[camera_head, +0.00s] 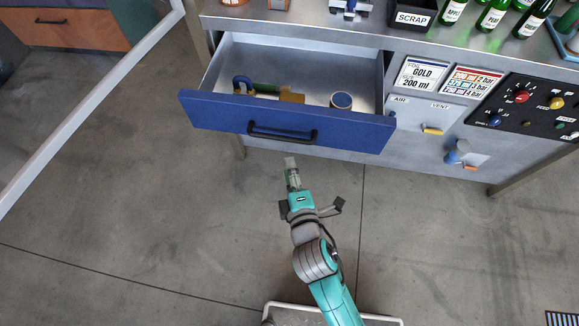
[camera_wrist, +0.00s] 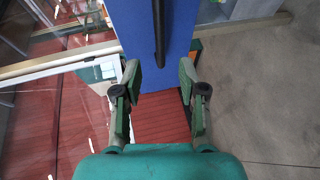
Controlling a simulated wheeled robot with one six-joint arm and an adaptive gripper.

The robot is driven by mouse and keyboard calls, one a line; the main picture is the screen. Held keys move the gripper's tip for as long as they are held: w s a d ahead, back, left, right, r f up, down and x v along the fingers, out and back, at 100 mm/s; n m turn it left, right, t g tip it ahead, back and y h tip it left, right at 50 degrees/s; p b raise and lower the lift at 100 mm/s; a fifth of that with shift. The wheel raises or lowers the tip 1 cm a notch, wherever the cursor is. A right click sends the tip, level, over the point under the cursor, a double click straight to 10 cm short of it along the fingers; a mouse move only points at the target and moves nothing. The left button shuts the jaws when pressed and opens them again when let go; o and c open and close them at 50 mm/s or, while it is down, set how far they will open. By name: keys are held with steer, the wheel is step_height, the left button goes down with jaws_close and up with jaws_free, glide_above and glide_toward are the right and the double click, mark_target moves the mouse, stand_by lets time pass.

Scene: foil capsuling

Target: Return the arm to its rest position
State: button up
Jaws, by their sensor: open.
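My gripper (camera_head: 291,165) is in front of the open blue drawer (camera_head: 215,112), just below its front panel in the head view. In the wrist view my gripper (camera_wrist: 160,82) is open, with nothing between its two fingers. The blue drawer front (camera_wrist: 136,25) with its dark handle (camera_wrist: 158,35) stands beyond the fingertips. The same handle (camera_head: 283,134) shows in the head view, apart from the gripper. My arm reaches up from the bottom edge of the head view.
A pale rail (camera_head: 95,105) runs at left. Floor around my arm is clear.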

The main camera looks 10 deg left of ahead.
steer(key=shift+d+f, duration=0.1)
stand_by(0.3)
steer(key=s+d+f+m+h, duration=0.1)
steer(key=s+d+f+m, duration=0.2)
steer(key=s+d+m, duration=0.8)
steer(key=s+d+r+m+h, duration=0.2)
steer(key=s+d+m, duration=0.3)
steer(key=s, duration=0.4)
steer(key=s+d+r+m+h, duration=0.2)
steer(key=s+d+r+m, duration=0.3)
steer(key=s, duration=0.4)
steer(key=shift+s+d+r+h, duration=0.3)
steer(key=shift+s+d, duration=0.05)
steer(key=shift+d, duration=0.5)
